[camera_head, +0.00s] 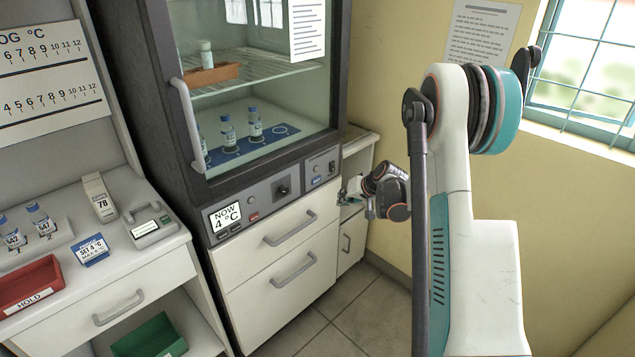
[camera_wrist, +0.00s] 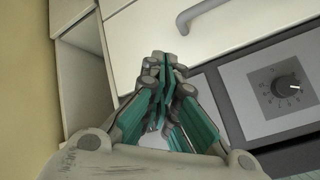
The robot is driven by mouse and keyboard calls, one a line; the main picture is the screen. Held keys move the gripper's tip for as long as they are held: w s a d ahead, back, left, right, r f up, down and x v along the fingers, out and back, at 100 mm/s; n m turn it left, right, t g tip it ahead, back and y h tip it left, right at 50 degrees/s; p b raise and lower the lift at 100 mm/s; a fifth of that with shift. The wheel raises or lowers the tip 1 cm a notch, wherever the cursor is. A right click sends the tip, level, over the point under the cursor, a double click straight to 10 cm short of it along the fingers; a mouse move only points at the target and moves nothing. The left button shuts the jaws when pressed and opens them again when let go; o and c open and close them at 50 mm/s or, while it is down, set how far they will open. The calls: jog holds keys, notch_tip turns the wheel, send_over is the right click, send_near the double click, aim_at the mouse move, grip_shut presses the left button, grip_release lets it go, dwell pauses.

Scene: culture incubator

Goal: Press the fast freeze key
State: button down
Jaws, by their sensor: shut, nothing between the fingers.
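The grey control strip (camera_head: 268,212) runs below the glass door of the cabinet. It carries a "NOW 4 °C" display (camera_head: 225,217), a dial (camera_head: 282,188), a small red key (camera_head: 254,217), dark keys under the display, and a right-hand plate with a blue-marked key (camera_head: 316,181) and a switch (camera_head: 332,168). I cannot read which is the fast freeze key. My gripper (camera_head: 346,195) is shut and empty, near the strip's right end. In the wrist view my shut fingertips (camera_wrist: 165,66) are left of the numbered dial (camera_wrist: 287,88); they hide part of the front, and contact is unclear.
Two drawers with handles (camera_head: 290,228) lie below the strip. A counter (camera_head: 150,262) at left holds vials, a red HOLD tray (camera_head: 30,285) and a small device (camera_head: 148,225). Vials stand behind the glass. A yellow wall is at right; the floor (camera_head: 340,320) in front is clear.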

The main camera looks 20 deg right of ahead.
aim_at(317, 180)
dwell(0.3)
jog(key=w+a, duration=0.3)
jog(key=w, duration=0.5)
jog(key=shift+w+p, duration=0.15)
jog(key=shift+p, duration=0.15)
jog(key=shift+w+a, duration=0.1)
dwell(1.2)
jog(key=shift+w+a, duration=0.1)
jog(key=shift+w, duration=0.2)
jog(key=shift+w+a, duration=0.1)
jog(key=shift+w, duration=0.2)
dwell(0.7)
jog(key=shift+s, duration=0.1)
dwell(0.3)
jog(key=shift+s+d, duration=0.25)
jog(key=shift+s, duration=0.4)
jog(key=shift+b, duration=0.3)
